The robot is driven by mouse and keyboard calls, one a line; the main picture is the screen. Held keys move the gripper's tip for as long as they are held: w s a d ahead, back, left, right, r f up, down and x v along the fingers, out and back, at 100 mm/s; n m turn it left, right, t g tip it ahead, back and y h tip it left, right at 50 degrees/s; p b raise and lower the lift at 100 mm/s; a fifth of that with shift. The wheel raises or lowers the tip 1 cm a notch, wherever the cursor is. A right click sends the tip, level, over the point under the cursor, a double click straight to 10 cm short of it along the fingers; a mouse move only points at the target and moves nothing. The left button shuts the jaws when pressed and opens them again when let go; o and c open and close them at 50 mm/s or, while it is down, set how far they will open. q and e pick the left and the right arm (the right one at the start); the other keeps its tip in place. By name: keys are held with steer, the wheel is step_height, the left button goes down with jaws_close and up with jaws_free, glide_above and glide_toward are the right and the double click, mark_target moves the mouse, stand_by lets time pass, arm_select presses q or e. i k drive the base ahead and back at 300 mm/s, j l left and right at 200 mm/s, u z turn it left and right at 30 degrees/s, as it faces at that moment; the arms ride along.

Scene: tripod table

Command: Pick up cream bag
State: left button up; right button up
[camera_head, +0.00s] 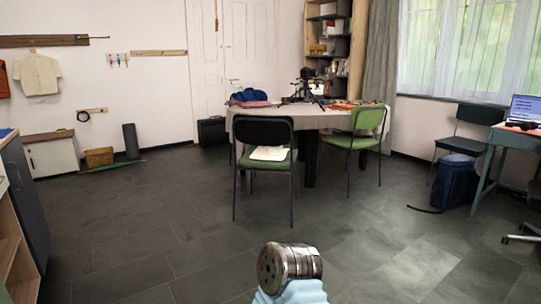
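A flat cream item (268,153), which looks like the cream bag, lies on the seat of the black chair (263,130) at the near left side of the table. It hangs a little toward the seat's front edge and is too small to make out in detail. The cream item is several steps away across the floor.
The table (240,125) behind the chair bears a tripod (308,88) and a blue bag (250,96). A green chair (357,138) stands right of it. A blue backpack (455,182) is by the desk (495,160). The dark floor (180,225) ahead is clear.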

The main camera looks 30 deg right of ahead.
mark_target(261, 153)
steer(key=i, duration=0.75)
steer(key=i+z, duration=0.1)
steer(key=i, duration=1.45)
steer(key=i+z, duration=0.1)
steer(key=i, duration=0.7)
steer(key=i+j, duration=0.1)
steer(key=i, duration=0.65)
steer(key=i+j+z, duration=0.1)
steer(key=i, duration=0.65)
